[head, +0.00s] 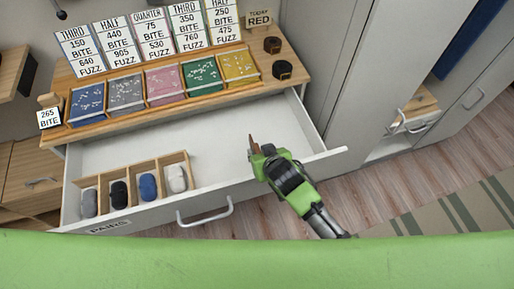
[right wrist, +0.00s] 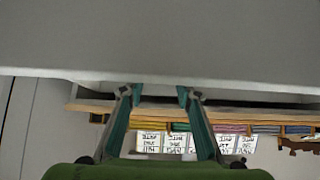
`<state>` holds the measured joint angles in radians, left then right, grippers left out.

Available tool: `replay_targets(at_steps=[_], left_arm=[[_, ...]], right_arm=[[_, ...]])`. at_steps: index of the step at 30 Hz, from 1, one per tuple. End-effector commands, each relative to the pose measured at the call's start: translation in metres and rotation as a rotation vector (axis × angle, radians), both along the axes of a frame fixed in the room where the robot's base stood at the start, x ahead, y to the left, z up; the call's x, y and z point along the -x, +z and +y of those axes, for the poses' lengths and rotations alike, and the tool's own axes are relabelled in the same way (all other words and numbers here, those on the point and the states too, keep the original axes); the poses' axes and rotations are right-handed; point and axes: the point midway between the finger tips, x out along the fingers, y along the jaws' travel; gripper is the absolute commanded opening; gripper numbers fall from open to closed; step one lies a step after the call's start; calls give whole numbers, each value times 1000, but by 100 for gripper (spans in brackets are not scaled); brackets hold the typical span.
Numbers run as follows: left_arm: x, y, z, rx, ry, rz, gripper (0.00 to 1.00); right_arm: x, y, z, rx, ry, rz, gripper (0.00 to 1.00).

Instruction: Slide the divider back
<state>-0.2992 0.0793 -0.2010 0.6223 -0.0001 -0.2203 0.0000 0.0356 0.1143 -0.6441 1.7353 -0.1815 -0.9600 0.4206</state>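The white drawer (head: 215,135) is pulled out below the desk. A wooden divider (head: 133,172) with several compartments stands at its front left, holding rolled socks in white, blue, black and grey. My right gripper (head: 254,145) is over the right part of the drawer, well to the right of the divider and apart from it. In the right wrist view its two fingers (right wrist: 159,93) are spread with nothing between them. The divider is not seen in that view. My left gripper is not in view.
On the desk top (head: 180,98) stand several trays of coloured pieces, label cards (head: 150,33) and two dark round items. The drawer front has a handle (head: 205,213). A grey cabinet (head: 345,60) stands at the right. The drawer floor between divider and gripper is clear.

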Motion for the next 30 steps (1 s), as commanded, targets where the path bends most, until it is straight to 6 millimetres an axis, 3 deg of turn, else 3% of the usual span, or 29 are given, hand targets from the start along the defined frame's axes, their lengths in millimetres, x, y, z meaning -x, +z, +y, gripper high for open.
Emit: replay_targets(at_steps=[9, 21, 25, 30], left_arm=[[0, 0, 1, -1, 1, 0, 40], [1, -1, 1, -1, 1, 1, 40], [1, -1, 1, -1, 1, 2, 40], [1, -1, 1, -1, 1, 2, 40]], right_arm=[[-24, -25, 8, 0, 0, 0, 31], [-28, -29, 9, 0, 0, 0, 31], [-28, -29, 9, 0, 0, 0, 0], [-28, -29, 9, 0, 0, 0, 0]])
